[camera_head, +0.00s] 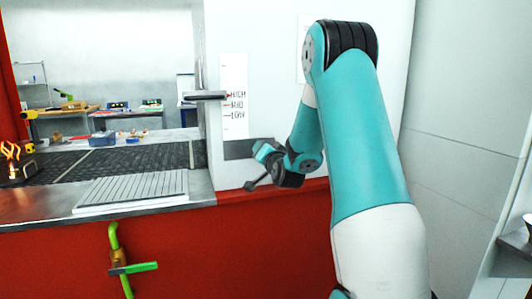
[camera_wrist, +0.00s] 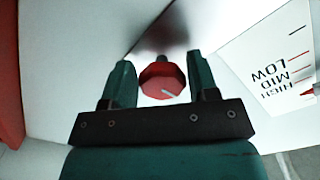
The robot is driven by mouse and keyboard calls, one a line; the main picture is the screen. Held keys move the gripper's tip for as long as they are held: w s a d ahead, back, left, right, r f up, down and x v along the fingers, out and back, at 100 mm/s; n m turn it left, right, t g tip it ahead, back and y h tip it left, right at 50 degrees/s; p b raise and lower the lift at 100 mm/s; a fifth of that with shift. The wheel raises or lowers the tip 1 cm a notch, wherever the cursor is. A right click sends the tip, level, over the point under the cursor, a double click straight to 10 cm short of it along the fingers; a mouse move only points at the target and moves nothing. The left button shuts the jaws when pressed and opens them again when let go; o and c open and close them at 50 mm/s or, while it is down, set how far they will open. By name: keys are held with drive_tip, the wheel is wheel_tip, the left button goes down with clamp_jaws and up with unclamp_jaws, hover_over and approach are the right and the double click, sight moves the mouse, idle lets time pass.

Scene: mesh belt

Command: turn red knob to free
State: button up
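The red knob (camera_wrist: 162,80) is faceted, with a white mark running from its middle towards the lower right. It sits between the two dark teal fingers of my gripper (camera_wrist: 160,76) in the wrist view. The fingers are apart, one on each side of the knob; a thin gap shows at the left, and contact at the right cannot be told. In the head view my gripper (camera_head: 262,152) is at the lower part of the white panel, and the knob is hidden there. No "free" label is readable.
A scale card (camera_head: 234,97) marked HIGH, MID and LOW is on the white panel, with a dark lever (camera_head: 205,95) beside it. A dark mesh belt (camera_head: 120,160) and ribbed plate (camera_head: 133,190) lie left. A green-handled valve (camera_head: 132,267) is on the red front below.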

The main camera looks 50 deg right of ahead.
drive_tip(key=shift+o, duration=1.2)
drive_tip(key=shift+r, duration=0.1)
drive_tip(key=b+v, duration=1.4)
drive_tip(key=v, duration=0.3)
drive_tip(key=shift+s, duration=0.2)
drive_tip(key=shift+a, duration=0.1)
